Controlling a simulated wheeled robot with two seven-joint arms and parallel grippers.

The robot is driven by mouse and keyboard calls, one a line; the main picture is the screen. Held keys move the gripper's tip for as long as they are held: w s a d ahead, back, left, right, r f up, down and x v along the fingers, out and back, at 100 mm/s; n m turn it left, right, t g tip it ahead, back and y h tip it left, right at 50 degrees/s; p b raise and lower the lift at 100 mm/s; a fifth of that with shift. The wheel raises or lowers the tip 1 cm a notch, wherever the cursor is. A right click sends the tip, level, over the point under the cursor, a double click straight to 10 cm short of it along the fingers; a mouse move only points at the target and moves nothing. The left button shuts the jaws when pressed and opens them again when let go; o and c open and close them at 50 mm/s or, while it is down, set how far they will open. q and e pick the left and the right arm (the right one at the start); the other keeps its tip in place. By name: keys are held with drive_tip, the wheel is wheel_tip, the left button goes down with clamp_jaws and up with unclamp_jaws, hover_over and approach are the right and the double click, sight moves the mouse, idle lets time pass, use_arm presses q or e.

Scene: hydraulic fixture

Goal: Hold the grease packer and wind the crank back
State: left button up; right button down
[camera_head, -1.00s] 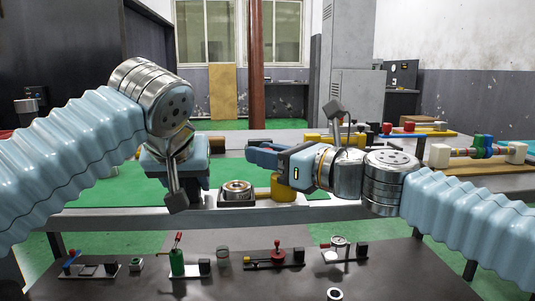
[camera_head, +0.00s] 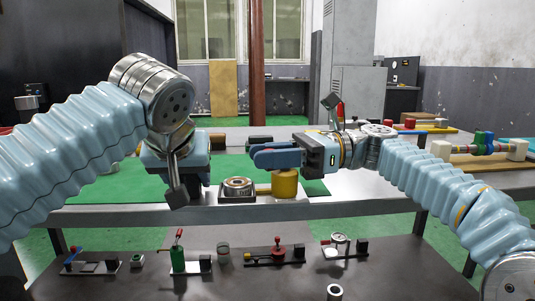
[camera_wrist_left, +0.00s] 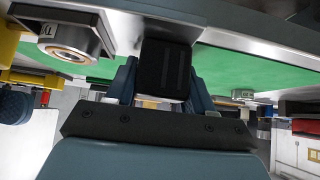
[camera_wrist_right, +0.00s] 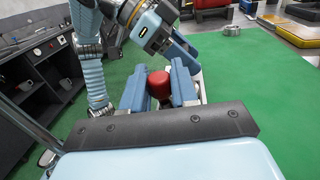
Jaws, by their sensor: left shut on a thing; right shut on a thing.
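The grease packer (camera_head: 238,188) stands at the table's front edge in the head view, a dark base with a silver ring on top. The ring also shows in the left wrist view (camera_wrist_left: 70,40). A yellow cylinder (camera_head: 285,185) is at its right. My left gripper (camera_head: 182,168) is left of the ring; its fingertips are hidden in the head view. In the left wrist view it is shut on a black block (camera_wrist_left: 166,68). My right gripper (camera_head: 262,156) is above the yellow cylinder. In the right wrist view it is shut on a red knob (camera_wrist_right: 159,84). The crank arm is mostly hidden.
A lower dark shelf (camera_head: 220,275) in front holds several small fixtures, including a green one with a red lever (camera_head: 178,255). A green mat (camera_head: 110,185) covers the table behind. Coloured tools (camera_head: 480,145) lie at the right.

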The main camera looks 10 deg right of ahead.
drive_tip(key=n+g+h, duration=0.1)
drive_tip(key=g, duration=0.1)
drive_tip(key=n+g+h, duration=0.1)
drive_tip(key=n+g, duration=0.1)
drive_tip(key=g, duration=0.1)
drive_tip(key=s+d+n+g+h, duration=0.1)
drive_tip(key=n+g, duration=0.1)
drive_tip(key=shift+g, duration=0.4)
drive_tip(key=shift+s+n, duration=0.1)
drive_tip(key=shift+n, duration=0.2)
drive_tip(key=c, duration=1)
unclamp_jaws()
